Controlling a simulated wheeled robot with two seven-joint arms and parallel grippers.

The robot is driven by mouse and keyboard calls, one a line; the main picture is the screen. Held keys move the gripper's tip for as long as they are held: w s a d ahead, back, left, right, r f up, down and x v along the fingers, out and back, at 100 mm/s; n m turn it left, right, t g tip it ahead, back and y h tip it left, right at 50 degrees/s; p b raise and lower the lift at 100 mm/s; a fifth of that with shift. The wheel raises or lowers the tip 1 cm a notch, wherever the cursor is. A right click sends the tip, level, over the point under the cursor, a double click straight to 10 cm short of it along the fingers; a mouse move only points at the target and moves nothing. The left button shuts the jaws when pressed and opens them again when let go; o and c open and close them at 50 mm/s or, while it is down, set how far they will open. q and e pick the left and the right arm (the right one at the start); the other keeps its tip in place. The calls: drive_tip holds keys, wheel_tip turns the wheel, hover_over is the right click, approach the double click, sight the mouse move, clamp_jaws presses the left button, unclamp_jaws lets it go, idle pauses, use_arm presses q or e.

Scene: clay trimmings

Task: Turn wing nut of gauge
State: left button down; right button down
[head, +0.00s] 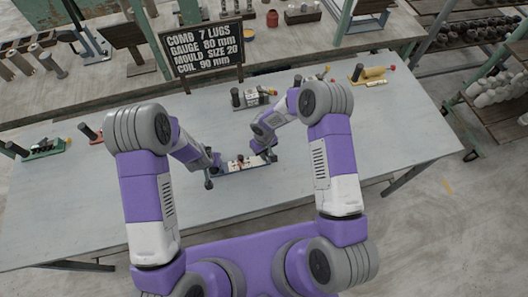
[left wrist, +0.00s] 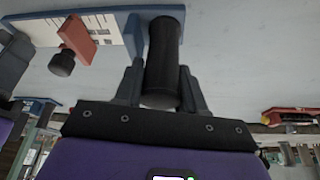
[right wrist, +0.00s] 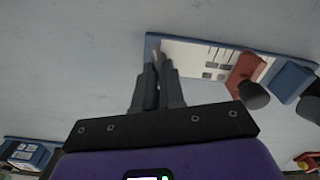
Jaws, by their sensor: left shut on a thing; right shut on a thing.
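The gauge (head: 243,164) lies on the table between my grippers, with a blue base, a pale marked plate and a red block (right wrist: 246,70) with a dark knob. The gauge also shows at top left in the left wrist view (left wrist: 133,36). My left gripper (left wrist: 158,85) is shut on the gauge's black upright handle (left wrist: 164,50). My right gripper (right wrist: 157,68) is shut at the gauge's other end on a small greyish piece, which looks like the wing nut (right wrist: 156,57). The fingers hide most of it.
A black sign (head: 202,46) stands behind the gauge. A grey tool (head: 252,97) and a yellow one (head: 370,75) sit toward the back; a green one (head: 42,149) and a red one lie at the left. The table (head: 330,190) is clear at the front right.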

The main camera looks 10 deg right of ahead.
drive_tip(key=n, duration=0.5)
drive_tip(key=shift+s+a+n, duration=0.15)
drive_tip(key=shift+n, duration=0.25)
drive_tip(key=n, duration=0.6)
drive_tip(key=shift+s, duration=0.15)
drive_tip(key=n, duration=0.4)
drive_tip(key=shift+s+n, duration=0.15)
drive_tip(key=shift+n, duration=0.25)
drive_tip(key=n, duration=0.4)
drive_tip(key=shift+s+n, duration=0.1)
drive_tip(key=shift+n, duration=0.2)
drive_tip(key=c, duration=1.2)
unclamp_jaws()
